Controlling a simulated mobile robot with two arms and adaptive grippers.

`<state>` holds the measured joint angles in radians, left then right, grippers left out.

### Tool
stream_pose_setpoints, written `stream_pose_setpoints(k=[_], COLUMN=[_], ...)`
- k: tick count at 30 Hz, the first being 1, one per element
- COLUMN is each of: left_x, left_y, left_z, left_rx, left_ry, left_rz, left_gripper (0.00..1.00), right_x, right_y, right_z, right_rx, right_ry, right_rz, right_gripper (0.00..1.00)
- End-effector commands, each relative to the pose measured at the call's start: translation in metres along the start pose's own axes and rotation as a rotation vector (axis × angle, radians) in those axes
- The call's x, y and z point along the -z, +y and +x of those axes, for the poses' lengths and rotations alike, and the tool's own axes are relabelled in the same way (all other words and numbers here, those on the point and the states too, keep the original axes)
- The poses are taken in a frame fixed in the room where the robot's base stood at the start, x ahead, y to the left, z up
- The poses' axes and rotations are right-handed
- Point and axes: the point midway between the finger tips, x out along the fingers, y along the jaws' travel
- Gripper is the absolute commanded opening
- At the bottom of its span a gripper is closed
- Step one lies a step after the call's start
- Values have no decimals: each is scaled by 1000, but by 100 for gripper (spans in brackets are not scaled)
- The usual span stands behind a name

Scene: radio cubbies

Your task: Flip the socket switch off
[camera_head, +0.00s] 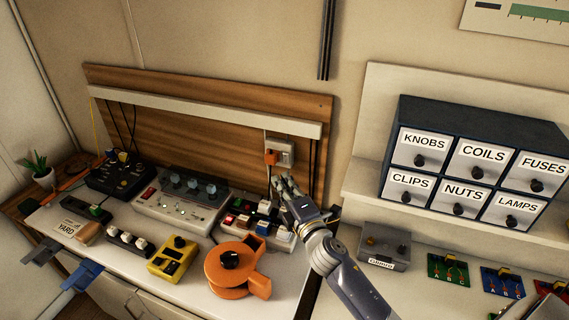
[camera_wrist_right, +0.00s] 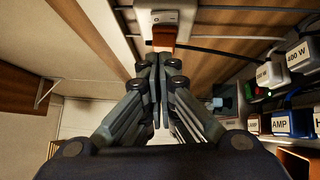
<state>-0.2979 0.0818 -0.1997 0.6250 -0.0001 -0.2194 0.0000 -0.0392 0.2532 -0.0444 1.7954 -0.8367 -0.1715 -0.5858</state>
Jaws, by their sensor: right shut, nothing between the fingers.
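The wall socket (camera_head: 286,148) is a pale plate on the wooden back panel, below the right end of the white rail. An orange plug-like block (camera_head: 271,157) sits at its lower left. In the right wrist view the socket (camera_wrist_right: 168,4) is at the top edge, partly cut off, with a small grey part (camera_wrist_right: 164,17) above the orange block (camera_wrist_right: 164,36). Whether that grey part is the switch, and its position, I cannot tell. My right gripper (camera_head: 279,184) is shut and empty, just below the socket; its fingertips (camera_wrist_right: 158,60) appear close under the orange block. My left gripper is not in view.
A power strip with coloured plugs (camera_head: 262,226) stands beside my right gripper. Cables hang near the socket. An orange reel (camera_head: 228,270), a yellow box (camera_head: 173,259) and a grey panel (camera_head: 180,201) crowd the bench. Labelled drawers (camera_head: 476,165) stand at the right.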

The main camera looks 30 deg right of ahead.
Motion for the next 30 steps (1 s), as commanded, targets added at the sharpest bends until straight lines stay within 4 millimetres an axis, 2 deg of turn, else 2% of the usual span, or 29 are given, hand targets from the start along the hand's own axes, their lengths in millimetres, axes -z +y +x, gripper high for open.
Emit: stream_pose_setpoints(k=[1,4,10,15,25,30], left_x=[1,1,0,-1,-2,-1], left_y=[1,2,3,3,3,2], left_z=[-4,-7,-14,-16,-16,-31], left_rx=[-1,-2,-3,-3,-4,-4], left_ry=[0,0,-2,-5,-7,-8], left_rz=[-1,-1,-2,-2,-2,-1], left_gripper=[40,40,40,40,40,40], right_x=[0,0,-21,-28,-28,-30], right_y=[3,3,1,0,0,7], right_z=[12,31,49,55,55,58], right_rx=[-2,-1,0,1,0,20], right_ry=[-1,0,-1,0,-1,1], right_rz=[0,0,-1,0,0,20], right_gripper=[0,0,0,0,0,0])
